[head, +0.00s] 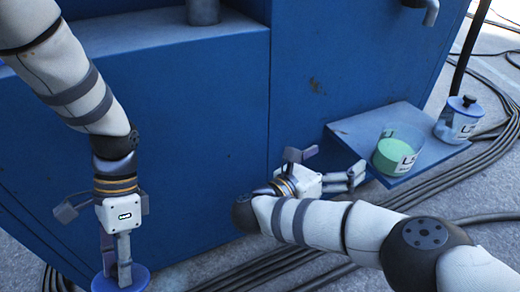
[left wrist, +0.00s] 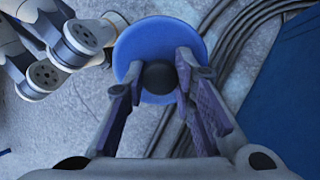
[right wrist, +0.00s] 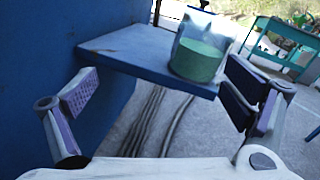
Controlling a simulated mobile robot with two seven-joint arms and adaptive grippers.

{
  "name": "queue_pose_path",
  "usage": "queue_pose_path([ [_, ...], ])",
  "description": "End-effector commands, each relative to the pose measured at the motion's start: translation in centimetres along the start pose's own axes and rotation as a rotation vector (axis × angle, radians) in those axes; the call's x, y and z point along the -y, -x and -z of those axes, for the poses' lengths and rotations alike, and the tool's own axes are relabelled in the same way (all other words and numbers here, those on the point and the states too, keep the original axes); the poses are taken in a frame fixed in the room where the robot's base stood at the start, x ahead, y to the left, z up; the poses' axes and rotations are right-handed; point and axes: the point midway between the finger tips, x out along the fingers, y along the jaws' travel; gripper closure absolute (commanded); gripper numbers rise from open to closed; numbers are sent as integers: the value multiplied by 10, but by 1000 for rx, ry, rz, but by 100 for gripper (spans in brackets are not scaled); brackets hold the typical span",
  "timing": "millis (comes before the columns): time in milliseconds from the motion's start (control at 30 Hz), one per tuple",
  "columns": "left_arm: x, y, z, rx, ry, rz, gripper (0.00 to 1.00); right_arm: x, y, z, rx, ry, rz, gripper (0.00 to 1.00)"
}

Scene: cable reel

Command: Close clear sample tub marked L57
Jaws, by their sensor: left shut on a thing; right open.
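A clear open tub (head: 398,150) with green contents and a partly readable label stands on the blue shelf; it also shows in the right wrist view (right wrist: 198,58). A second clear tub (head: 458,122) with a blue lid and black knob stands behind it, its label also only partly readable. My left gripper (head: 118,268) is shut on the black knob (left wrist: 158,77) of a round blue lid (head: 133,282), held low at the left, well away from the shelf. My right gripper (head: 352,176) is open and empty, just in front of the shelf and near the open tub.
The blue shelf (head: 352,130) juts from a large blue housing (head: 200,120) that blocks the back and left. Black cables (head: 430,190) run along the concrete floor. A teal table (right wrist: 285,45) stands in the distance.

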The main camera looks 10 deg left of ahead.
Motion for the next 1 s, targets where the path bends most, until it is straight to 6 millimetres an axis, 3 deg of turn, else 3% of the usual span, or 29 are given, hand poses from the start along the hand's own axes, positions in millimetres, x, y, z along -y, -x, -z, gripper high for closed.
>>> queue_pose_path([
  [33,11,-18,7,22,-12,-5,100,6,-9,18,-23,-87,94,5],
  [200,20,-21,6,39,-39,2,100,28,-20,17,-29,-245,253,5],
  [633,19,-20,5,38,-39,3,100,30,-22,14,-26,-251,258,5],
  [1000,31,-54,20,67,-38,-17,100,44,-81,21,-28,-249,256,5],
])
